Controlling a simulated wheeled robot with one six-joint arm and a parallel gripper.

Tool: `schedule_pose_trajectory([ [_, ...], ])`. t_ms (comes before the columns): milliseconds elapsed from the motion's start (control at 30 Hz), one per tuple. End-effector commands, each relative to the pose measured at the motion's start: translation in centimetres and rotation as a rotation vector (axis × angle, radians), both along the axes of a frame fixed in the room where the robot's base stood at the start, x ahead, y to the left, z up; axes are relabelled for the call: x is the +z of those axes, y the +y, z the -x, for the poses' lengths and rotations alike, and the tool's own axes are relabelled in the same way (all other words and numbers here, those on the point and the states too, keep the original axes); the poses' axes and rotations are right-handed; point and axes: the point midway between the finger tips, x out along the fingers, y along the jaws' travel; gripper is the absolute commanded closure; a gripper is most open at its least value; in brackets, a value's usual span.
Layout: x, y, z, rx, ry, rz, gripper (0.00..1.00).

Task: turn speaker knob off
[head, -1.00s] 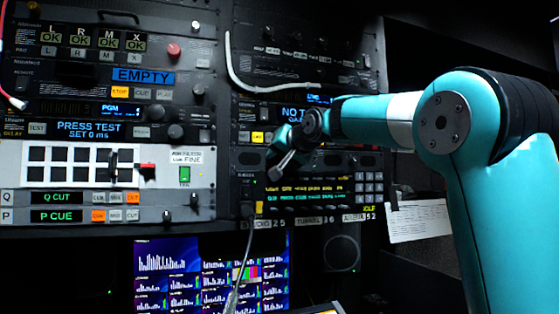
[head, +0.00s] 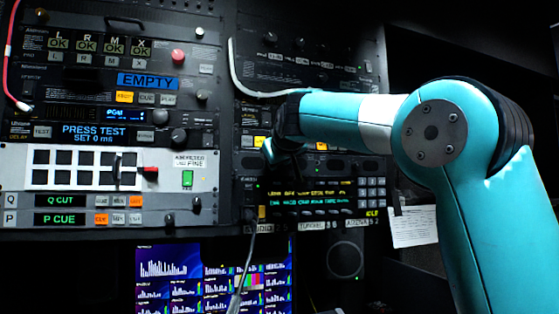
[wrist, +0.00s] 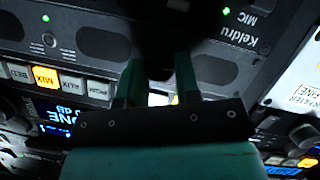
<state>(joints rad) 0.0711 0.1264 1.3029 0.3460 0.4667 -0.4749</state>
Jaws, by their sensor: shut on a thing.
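In the wrist view my gripper's two teal fingers (wrist: 157,80) are closed around a dark knob (wrist: 158,62) on the black panel between two oval grilles. I take it for the speaker knob. Most of it is in shadow and behind the fingers, so its pointer and setting cannot be read. In the head view my gripper (head: 270,150) is at the rack front, left of the dark oval grilles, and its fingertips and the knob are hard to make out there.
A lit amber button (wrist: 45,77) and pale buttons lie close beside the fingers. A keypad (head: 371,190) and text display (head: 305,203) sit low on the rack. A white cable (head: 233,70) loops above, and a grey cable (head: 245,265) hangs below.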

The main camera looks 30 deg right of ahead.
Motion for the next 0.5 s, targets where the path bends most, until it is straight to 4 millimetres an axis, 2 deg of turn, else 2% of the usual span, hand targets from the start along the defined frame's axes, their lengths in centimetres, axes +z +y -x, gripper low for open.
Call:
schedule_pose_trajectory([
  [500,-0.42,0.27,-0.12,0.001,0.127,0.415,0.93],
])
